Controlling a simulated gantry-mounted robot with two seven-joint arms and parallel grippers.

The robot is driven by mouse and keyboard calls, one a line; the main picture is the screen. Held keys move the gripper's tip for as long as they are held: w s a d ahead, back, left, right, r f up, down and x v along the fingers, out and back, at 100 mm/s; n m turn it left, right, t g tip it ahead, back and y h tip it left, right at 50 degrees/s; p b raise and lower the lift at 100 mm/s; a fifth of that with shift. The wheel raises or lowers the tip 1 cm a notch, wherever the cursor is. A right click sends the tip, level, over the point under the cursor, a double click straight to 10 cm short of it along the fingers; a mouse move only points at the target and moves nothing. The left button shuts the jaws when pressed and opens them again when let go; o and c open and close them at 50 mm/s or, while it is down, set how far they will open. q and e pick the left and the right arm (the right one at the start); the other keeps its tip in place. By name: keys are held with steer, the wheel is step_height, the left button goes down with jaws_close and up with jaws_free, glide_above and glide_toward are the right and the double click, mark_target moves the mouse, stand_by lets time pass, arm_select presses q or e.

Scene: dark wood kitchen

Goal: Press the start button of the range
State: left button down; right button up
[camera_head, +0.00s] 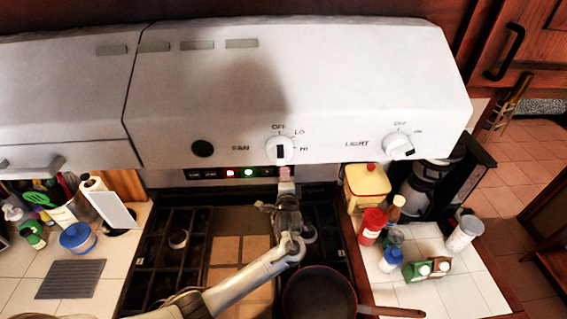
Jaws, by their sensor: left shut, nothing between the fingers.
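The range's narrow control strip (206,173) runs across the back of the cooktop, just under the white hood. It carries a small red-lit button (230,172) and a green-lit button (248,172). I cannot read which one is the start button. My left gripper (285,174) is shut and empty. Its tip points up at the strip, to the right of the green-lit button, just below the fan knob. It hides part of the strip's right side; I cannot tell whether it touches it. My right gripper is not in view.
The white hood (190,95) overhangs the strip, with a fan knob (280,150) and a light knob (398,146). A frying pan (318,295) sits front right on the cooktop. Bottles and jars, including a red jar (372,226), stand on the right counter.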

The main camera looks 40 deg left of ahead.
arm_select(q)
steer(key=v, duration=0.9)
steer(key=shift+d, duration=0.2)
steer(key=shift+s, duration=0.1)
